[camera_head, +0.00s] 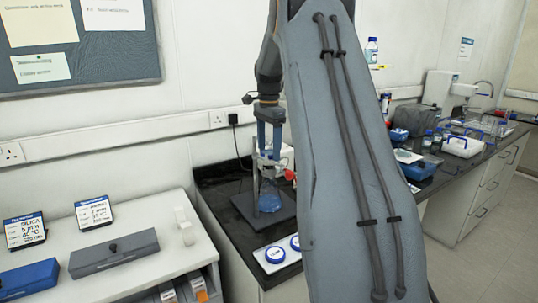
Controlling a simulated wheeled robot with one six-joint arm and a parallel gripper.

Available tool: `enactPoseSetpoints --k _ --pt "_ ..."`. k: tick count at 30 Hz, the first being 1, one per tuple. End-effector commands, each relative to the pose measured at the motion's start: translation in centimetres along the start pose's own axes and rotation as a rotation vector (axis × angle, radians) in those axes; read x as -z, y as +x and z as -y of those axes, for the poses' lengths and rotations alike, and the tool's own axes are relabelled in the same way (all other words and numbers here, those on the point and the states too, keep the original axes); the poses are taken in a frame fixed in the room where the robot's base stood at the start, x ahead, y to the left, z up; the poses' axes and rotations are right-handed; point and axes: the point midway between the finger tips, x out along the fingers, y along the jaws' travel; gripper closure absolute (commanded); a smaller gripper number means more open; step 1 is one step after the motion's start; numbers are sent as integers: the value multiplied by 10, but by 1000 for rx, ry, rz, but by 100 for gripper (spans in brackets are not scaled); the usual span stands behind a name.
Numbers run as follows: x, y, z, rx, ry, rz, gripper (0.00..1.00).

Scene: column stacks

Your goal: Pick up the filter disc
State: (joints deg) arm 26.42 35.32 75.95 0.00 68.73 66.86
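A white plate (262,246) lies at the front end of the dark bench, with two round blue-rimmed pieces on it. The left one (275,254) and the right one (295,242) look like discs; I cannot tell which is the filter disc. My gripper (270,157) points down, well above and behind the plate, in front of a column stand (282,212). Its two fingers look apart, with no disc visible between them. A flask with blue liquid (270,198) stands below the fingers. My arm covers the middle of the view and hides the bench beside the plate.
A white cabinet at the left bears a grey case (114,252), a blue box (29,280) and two label cards (94,212). A red knob (290,174) juts out near the column. Further right, the bench holds a blue tray (418,171) and a white carrier (462,147).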

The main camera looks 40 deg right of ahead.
Motion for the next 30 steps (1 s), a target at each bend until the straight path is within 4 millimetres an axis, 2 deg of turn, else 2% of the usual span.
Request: enactPoseSetpoints --k 1,7,8,16,20,23,30 --pt "0 0 0 0 0 0 40" --pt "0 0 0 0 0 0 74" --pt "0 0 0 0 0 0 75" --pt "0 -1 0 0 0 0 76" --pt "0 -7 1 2 0 -1 76" --pt "1 -20 2 4 0 -2 76" --pt "1 -66 2 4 0 -2 76"
